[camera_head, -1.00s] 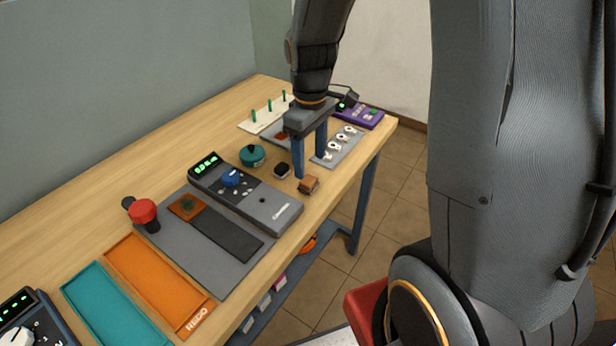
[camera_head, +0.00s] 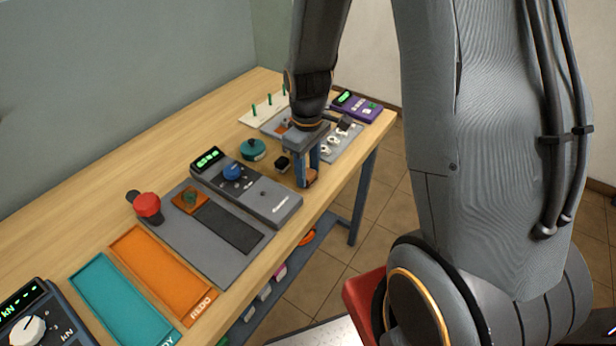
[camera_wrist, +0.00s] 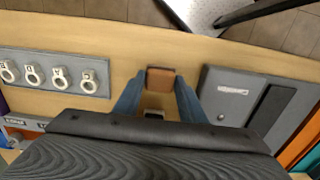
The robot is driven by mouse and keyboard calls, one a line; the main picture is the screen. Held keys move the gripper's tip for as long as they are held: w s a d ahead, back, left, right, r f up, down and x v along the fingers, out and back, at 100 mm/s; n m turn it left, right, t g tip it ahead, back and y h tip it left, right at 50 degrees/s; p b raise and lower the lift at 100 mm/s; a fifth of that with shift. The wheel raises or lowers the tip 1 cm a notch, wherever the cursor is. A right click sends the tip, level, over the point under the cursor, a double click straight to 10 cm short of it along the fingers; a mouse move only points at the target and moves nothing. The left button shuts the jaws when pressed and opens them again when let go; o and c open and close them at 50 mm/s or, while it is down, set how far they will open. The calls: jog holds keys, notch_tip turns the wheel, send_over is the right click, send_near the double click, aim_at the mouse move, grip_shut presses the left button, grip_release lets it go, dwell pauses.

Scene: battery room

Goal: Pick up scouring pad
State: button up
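A small brown block (camera_head: 312,177), which I take to be the scouring pad, lies near the front edge of the wooden bench. I cannot tell exactly how far the tips are above the bench.
A small black block (camera_head: 283,162) lies just behind the fingers. A grey meter (camera_head: 265,201) is to the left, and a grey plate with white rings (camera_head: 346,146) is to the right. A teal round knob (camera_head: 253,150) stands behind. The bench front edge is close.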

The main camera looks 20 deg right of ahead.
aim_at(308, 174)
jog(key=c, duration=0.4)
jog(key=shift+r, duration=0.1)
jog(key=shift+c, duration=0.2)
notch_tip(308, 174, up, 10)
jog(key=b, duration=0.2)
jog(key=o, duration=0.5)
jog(key=c, duration=0.4)
